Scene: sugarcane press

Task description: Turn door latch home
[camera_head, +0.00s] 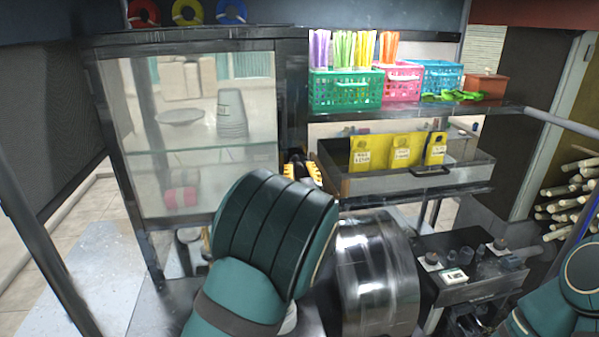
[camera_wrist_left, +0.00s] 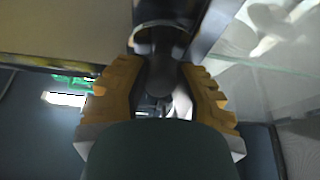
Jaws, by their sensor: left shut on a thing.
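The glass-fronted cabinet door (camera_head: 192,135) stands at the left in the head view, with a dark frame. My left gripper (camera_head: 302,172), with yellow fingers, is at the frame's right edge, partly hidden behind my green left arm. In the left wrist view the two yellow fingers (camera_wrist_left: 160,82) close on the dark, rounded door latch (camera_wrist_left: 158,68) from both sides. A round collar shows just above the latch. The latch's exact angle is hard to tell, and in the head view the fingers largely hide it. My right gripper is outside both views.
Right of the latch, a metal drawer (camera_head: 380,183) holds yellow bags. Above it, a shelf carries a green basket (camera_head: 345,89) and other colored baskets with straws. Sugarcane stalks (camera_head: 572,200) lie at the far right.

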